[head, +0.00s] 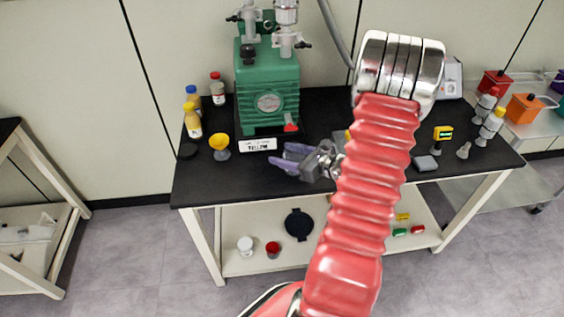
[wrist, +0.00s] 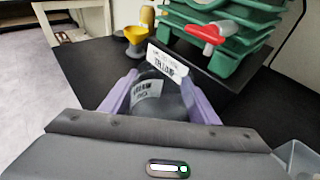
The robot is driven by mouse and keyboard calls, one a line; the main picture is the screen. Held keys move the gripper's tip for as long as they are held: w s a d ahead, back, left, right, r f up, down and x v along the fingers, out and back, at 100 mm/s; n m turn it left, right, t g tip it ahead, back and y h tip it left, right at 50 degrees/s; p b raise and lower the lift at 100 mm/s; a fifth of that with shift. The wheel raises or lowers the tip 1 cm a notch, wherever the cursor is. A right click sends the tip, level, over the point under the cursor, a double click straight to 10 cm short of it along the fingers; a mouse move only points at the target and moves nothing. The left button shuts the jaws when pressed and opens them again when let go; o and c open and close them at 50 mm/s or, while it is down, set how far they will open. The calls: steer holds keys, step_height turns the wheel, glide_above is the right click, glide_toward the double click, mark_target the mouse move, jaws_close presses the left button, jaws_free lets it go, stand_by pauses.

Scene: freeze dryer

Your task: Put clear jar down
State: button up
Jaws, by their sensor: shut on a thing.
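My gripper (head: 287,158) is over the black table top, in front of the green machine, with its purple fingers pointing left. In the wrist view its fingers (wrist: 158,80) are shut on the clear jar (wrist: 160,108), which has a white printed label. The jar sits between the two fingers, with dark table surface seen around it. I cannot make out the jar in the head view. I cannot tell whether its base touches the table.
The green machine (head: 268,85) stands behind, with a white sign (head: 258,144) at its front. A yellow funnel (head: 219,143) and several bottles (head: 193,122) stand to the left. The front left of the black table (head: 215,185) is clear. A grey block (head: 425,163) lies right.

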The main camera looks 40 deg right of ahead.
steer(key=shift+w+a, duration=0.15)
steer(key=shift+w, duration=0.15)
steer(key=shift+w+f, duration=0.1)
steer(key=shift+f, duration=1.6)
steer(key=shift+f, duration=0.1)
steer(key=o, duration=1.1)
steer(key=shift+c, duration=0.2)
steer(key=v, duration=1.1)
steer(key=shift+s+r, duration=0.2)
steer(key=shift+s, duration=0.3)
